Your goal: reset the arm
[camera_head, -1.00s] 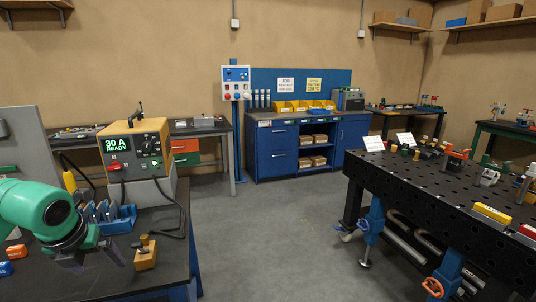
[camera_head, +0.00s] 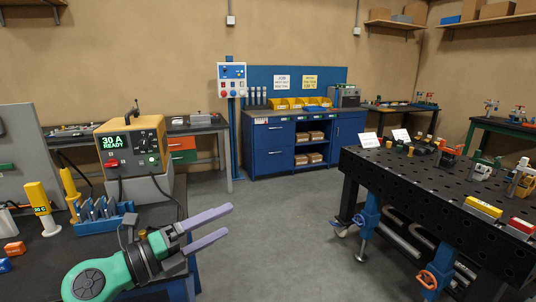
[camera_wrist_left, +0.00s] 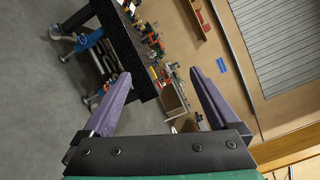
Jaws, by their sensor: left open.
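My left gripper (camera_head: 208,229) is in the lower left of the head view, over the right edge of the near bench. Its two purple fingers are spread apart and point to the right, with nothing between them. In the left wrist view the same gripper (camera_wrist_left: 155,95) shows its fingers wide apart and empty, with the room turned sideways beyond. The green wrist of my left arm hides part of the bench front. The brass-coloured block that stood on the bench is largely hidden behind the gripper. My right gripper is in neither view.
The near bench (camera_head: 50,260) holds an orange power unit (camera_head: 133,145), a blue rack (camera_head: 105,220) and a yellow bottle (camera_head: 40,205). A black perforated table (camera_head: 440,195) stands at the right. Open grey floor (camera_head: 290,230) lies between them. A blue cabinet (camera_head: 275,150) stands at the back.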

